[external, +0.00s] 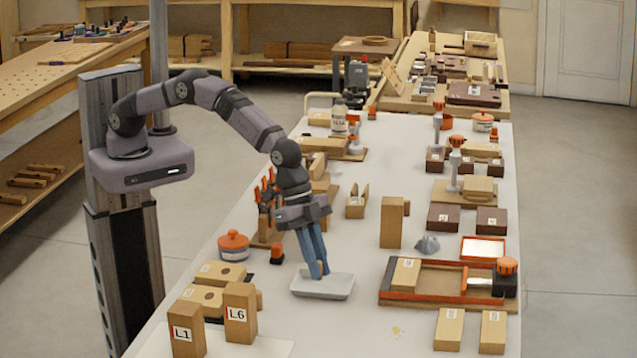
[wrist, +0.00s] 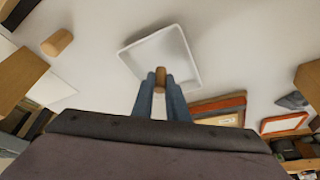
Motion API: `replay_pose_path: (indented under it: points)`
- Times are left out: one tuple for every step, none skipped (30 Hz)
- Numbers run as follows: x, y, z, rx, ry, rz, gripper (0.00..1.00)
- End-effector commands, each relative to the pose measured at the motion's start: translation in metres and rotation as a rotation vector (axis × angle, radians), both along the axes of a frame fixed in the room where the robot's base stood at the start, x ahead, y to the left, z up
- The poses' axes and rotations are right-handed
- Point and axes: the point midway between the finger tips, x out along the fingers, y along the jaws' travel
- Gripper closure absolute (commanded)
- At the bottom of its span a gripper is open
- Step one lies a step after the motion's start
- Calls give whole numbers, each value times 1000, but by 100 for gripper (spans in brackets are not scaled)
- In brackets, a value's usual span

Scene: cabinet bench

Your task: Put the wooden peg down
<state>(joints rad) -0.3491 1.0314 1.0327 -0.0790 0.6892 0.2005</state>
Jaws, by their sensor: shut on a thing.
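My gripper (external: 320,272) points down over a shallow white tray (external: 322,288) on the white bench. In the wrist view its blue fingers (wrist: 160,88) are shut on a small round wooden peg (wrist: 160,74). The peg's end shows between the fingertips, in front of the tray (wrist: 182,52). In the external view the fingers hide the peg. I cannot tell whether the peg touches the tray floor.
Wooden blocks marked L1 (external: 186,329) and L6 (external: 239,313) stand at the front left. An orange-lidded pot (external: 233,246) is left of the tray. A wooden frame (external: 400,296) with orange strips lies to the right. The bench in front of the tray is mostly clear.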

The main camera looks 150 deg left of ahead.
Motion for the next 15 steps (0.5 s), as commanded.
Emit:
replay_pose_path:
  points:
    - [-1, 0, -6, -2, 3, 0, 100]
    - [-1, 0, -9, -2, 3, 0, 100]
    - [0, 0, -13, -1, 2, 0, 100]
    - [0, 0, -16, -1, 1, 1, 100]
    - [0, 0, -17, -1, 1, 1, 100]
    - [0, 0, -18, 0, 0, 0, 100]
    - [0, 0, -18, 0, 0, 0, 100]
    - [0, 0, -18, 0, -1, 0, 100]
    - [0, 0, -18, 0, -1, 0, 100]
    - [0, 0, -18, 0, 0, 0, 100]
    - [0, 0, -18, 0, 0, 0, 100]
    - [0, 0, -18, 0, 0, 0, 100]
    - [0, 0, -19, 0, 0, 0, 100]
    - [0, 0, -19, 0, 0, 0, 100]
    - [0, 0, -20, 0, 0, 0, 100]
